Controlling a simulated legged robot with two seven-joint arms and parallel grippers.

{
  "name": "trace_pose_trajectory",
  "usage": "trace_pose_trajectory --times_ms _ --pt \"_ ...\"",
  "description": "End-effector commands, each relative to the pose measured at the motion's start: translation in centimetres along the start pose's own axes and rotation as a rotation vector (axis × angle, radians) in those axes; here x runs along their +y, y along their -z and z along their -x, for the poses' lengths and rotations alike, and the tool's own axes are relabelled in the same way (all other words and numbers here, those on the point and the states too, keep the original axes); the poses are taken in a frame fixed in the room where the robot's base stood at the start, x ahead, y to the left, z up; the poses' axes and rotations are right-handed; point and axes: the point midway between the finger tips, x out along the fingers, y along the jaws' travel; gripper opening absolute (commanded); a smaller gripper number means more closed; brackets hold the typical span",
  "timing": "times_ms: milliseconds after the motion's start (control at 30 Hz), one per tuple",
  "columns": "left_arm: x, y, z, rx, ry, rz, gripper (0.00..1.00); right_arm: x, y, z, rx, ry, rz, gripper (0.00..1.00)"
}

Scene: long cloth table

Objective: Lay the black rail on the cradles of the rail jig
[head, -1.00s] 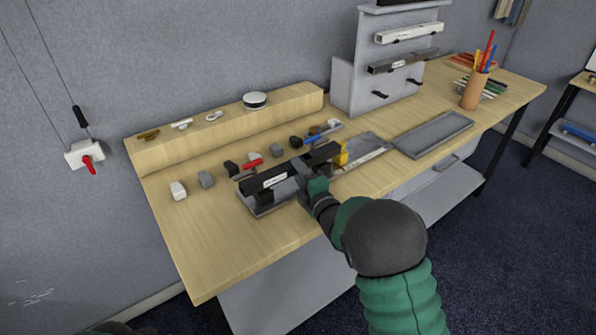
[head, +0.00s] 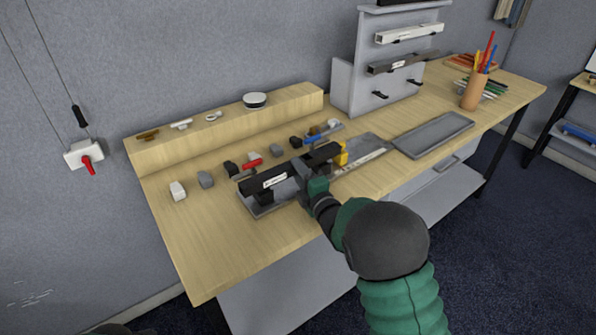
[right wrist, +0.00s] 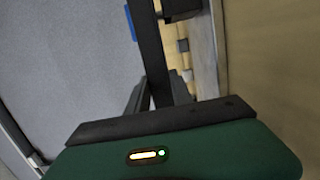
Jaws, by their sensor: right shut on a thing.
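The black rail (head: 260,184), with a white label, lies lengthwise over the rail jig (head: 262,208) near the front edge of the table. My right gripper (head: 304,178) is shut on the rail near its middle. The rail is level or nearly so and very close to the cradles; I cannot tell whether it touches them, since my gripper and the rail hide much of the jig. In the right wrist view the rail (right wrist: 149,50) runs away from between the fingers. My left gripper is not in view.
A yellow block (head: 341,155) stands at the jig's right end. Several small blocks, including a white one (head: 178,190), and a red-handled piece (head: 252,165) lie behind it. A grey tray (head: 433,135) and a rack (head: 346,85) with other rails stand farther right. The table's front left is clear.

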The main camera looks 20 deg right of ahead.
Motion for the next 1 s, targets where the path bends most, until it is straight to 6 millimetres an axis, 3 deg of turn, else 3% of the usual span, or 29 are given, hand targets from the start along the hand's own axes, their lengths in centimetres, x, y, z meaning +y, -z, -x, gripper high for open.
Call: trace_pose_trajectory --times_ms 833,867,1000 --pt "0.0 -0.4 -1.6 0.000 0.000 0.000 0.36 -1.7 0.0 0.0 0.000 -0.001 0.000 0.00" --pt "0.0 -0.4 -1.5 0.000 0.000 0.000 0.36 -1.6 0.0 0.0 0.000 -0.001 0.000 0.29" --pt "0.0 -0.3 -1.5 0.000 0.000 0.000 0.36 -1.6 0.0 0.0 0.000 -0.001 0.000 0.48"
